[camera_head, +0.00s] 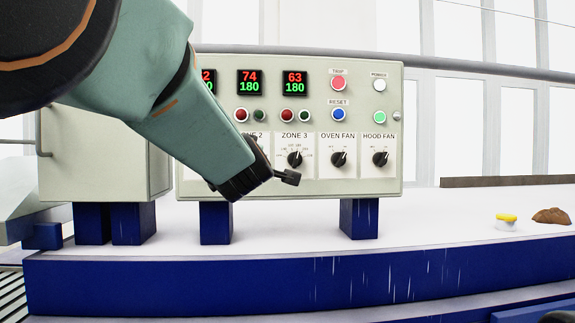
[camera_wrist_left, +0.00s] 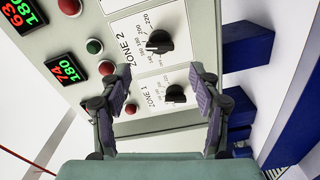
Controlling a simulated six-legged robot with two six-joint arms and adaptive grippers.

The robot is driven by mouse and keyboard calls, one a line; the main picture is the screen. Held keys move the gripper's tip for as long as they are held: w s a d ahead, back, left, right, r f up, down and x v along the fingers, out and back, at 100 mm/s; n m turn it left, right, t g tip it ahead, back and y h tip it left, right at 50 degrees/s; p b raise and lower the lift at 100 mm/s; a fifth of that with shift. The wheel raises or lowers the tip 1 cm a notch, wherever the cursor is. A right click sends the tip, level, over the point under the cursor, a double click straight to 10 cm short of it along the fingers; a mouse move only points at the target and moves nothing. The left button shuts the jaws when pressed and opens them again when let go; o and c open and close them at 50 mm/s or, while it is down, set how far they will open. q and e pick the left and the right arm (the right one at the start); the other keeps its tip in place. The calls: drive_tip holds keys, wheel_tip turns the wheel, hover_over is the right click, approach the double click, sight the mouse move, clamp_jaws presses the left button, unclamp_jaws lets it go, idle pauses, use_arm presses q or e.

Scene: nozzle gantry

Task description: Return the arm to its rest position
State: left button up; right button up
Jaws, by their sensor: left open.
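My left arm comes in from the upper left in the head view. Its gripper (camera_head: 270,180) is in front of the lower part of a grey control panel (camera_head: 300,75), left of and below the zone 3 knob (camera_head: 294,158). In the left wrist view the two fingers of the left gripper (camera_wrist_left: 160,78) are spread apart with nothing between them. The zone 2 knob (camera_wrist_left: 158,42) and the zone 1 knob (camera_wrist_left: 175,93) show beyond the fingers, apart from them. In the head view my arm hides the zone 1 and zone 2 knobs. My right gripper is not seen.
The panel stands on blue feet on a white-topped bench with a blue front (camera_head: 290,283). Beside the panel are a grey box (camera_head: 100,165) at left, and a yellow-lidded jar (camera_head: 506,221) and a brown lump (camera_head: 551,216) at right. The bench top right of the panel is mostly clear.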

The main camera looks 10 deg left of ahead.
use_arm(q)
drive_tip(key=shift+s+r, duration=0.1)
drive_tip(key=s+a+f+m+g+h+b, duration=0.1)
drive_tip(key=s+f+m+g+b, duration=0.25)
drive_tip(key=f, duration=1.25)
drive_tip(key=s+a+f+m+g+h+b, duration=0.15)
drive_tip(key=s+f+m, duration=0.45)
drive_tip(key=f, duration=1)
drive_tip(key=s+a+f+m+g+h+b, duration=0.1)
drive_tip(key=s+f+m+g+b, duration=0.35)
drive_tip(key=f, duration=1.15)
drive_tip(key=s+d+f+m+g+h+b, duration=0.1)
drive_tip(key=s+f+m+g+b, duration=0.2)
drive_tip(key=s+f, duration=3.2)
drive_tip(key=g+b, duration=0.5)
drive_tip(key=b, duration=0.1)
drive_tip(key=shift+s+f+m, duration=0.35)
drive_tip(key=shift+s+m, duration=0.05)
drive_tip(key=shift+h, duration=0.25)
